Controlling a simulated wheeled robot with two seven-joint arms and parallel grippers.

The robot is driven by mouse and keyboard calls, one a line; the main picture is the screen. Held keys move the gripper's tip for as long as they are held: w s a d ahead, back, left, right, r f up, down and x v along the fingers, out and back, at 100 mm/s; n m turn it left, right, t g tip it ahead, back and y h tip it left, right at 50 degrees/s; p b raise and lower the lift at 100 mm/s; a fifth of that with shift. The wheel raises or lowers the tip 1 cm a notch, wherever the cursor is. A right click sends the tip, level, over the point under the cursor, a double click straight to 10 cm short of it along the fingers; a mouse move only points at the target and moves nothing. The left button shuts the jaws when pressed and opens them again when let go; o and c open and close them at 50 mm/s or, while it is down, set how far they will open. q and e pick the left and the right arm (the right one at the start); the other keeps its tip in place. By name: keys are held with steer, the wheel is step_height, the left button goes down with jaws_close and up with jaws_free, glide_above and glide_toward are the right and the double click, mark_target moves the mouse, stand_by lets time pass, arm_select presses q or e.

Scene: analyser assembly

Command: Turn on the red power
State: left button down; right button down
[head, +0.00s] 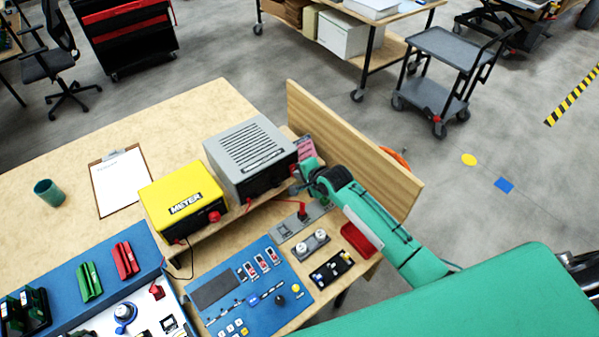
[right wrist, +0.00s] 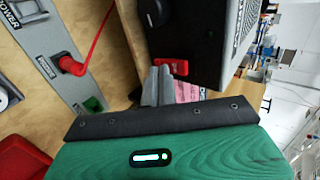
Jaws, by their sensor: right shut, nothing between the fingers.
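A grey box (head: 236,160) with a vented top stands on the wooden shelf, next to the yellow meter (head: 180,197). In the right wrist view, its dark face (right wrist: 195,40) carries a small red switch (right wrist: 174,66). My right gripper (head: 297,188) is shut and empty at the box's right front corner. Its fingertips (right wrist: 158,72) are right beside the red switch; I cannot tell whether they touch it. A grey panel marked POWER (right wrist: 38,40) holds a red plug (right wrist: 70,65) with a red cable; the plug also shows in the head view (head: 302,212). My left gripper is out of view.
A wooden board (head: 345,140) stands upright behind my right forearm. A pink label (right wrist: 188,92) lies beyond the fingers. A blue control panel (head: 245,295), a grey two-dial unit (head: 310,245) and a red tray (head: 360,240) sit nearby. The table's back left is mostly clear.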

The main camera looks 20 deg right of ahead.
steer(key=shift+w+f, duration=0.1)
stand_by(0.4)
steer(key=shift+w+a+t+y+b, duration=0.1)
steer(key=shift+w+t+y+b, duration=0.15)
steer(key=shift+t+b, duration=0.7)
